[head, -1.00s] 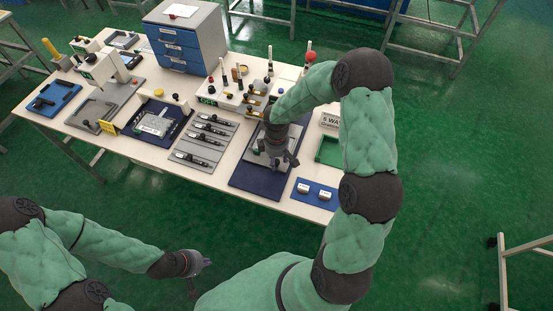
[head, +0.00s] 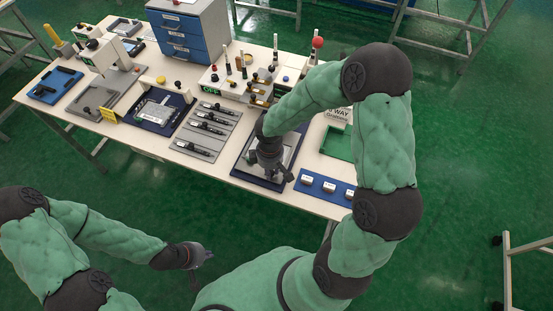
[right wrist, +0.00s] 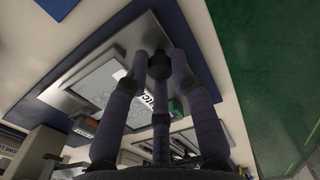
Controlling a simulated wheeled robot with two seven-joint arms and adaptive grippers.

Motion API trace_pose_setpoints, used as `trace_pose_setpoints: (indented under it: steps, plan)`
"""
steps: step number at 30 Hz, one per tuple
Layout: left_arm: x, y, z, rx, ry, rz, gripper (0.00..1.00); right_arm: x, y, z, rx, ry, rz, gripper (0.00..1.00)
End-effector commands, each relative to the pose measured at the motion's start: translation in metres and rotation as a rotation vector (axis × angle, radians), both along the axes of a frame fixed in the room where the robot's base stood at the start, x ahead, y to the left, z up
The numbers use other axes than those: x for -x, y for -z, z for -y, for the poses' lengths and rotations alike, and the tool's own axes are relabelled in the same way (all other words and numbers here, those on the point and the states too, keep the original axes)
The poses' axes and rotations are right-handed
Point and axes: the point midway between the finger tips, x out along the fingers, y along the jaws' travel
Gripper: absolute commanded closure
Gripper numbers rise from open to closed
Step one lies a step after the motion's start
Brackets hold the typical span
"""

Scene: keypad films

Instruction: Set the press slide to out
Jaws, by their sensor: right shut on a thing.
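The press station stands on a dark blue mat (head: 239,171) at the table's front edge. Its grey slide plate (head: 248,160) lies under my right gripper (head: 279,171). In the right wrist view the fingers are shut on a black knob (right wrist: 160,66) at the edge of the grey slide plate (right wrist: 150,30). A lighter plate with dark lettering (right wrist: 98,88) lies on it. The arm and gripper hide much of the press in the head view. My left gripper (head: 202,256) hangs in front of the table, away from everything; its fingers are too small to read.
A grey panel with several black sliders (head: 208,130) is left of the press. A blue tray with small white blocks (head: 328,187) and a green tray (head: 337,142) are at the right. A control box with levers and knobs (head: 232,84) stands behind. Floor in front is clear.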

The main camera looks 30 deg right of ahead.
Motion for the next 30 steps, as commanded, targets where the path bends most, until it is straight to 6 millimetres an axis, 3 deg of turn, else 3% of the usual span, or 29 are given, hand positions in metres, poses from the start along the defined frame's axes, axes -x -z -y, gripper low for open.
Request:
trace_pose_setpoints:
  steps: [6, 16, 17, 18, 19, 30]
  plan:
    - [0.0, 0.009, 0.0, 0.0, 0.0, 0.0, 1.0, 0.016, 0.0, -0.019, -0.001, -0.001, 0.003, 1.0]
    - [0.0, 0.008, 0.0, 0.0, 0.0, 0.0, 1.0, 0.018, 0.0, -0.021, -0.002, 0.0, -0.001, 1.0]
    - [0.0, 0.008, 0.0, 0.0, 0.0, 0.0, 1.0, 0.018, 0.0, -0.021, -0.003, 0.0, -0.001, 0.67]
    - [0.0, 0.008, 0.0, 0.0, 0.0, 0.0, 1.0, 0.018, 0.0, -0.021, -0.002, 0.0, -0.001, 0.56]
    - [0.0, 0.008, 0.0, 0.0, 0.0, 0.0, 1.0, 0.018, 0.0, -0.021, -0.002, 0.0, -0.001, 0.51]
    - [0.0, 0.008, 0.0, 0.0, 0.0, 0.001, 1.0, 0.017, -0.003, -0.02, -0.001, 0.001, 0.002, 0.51]
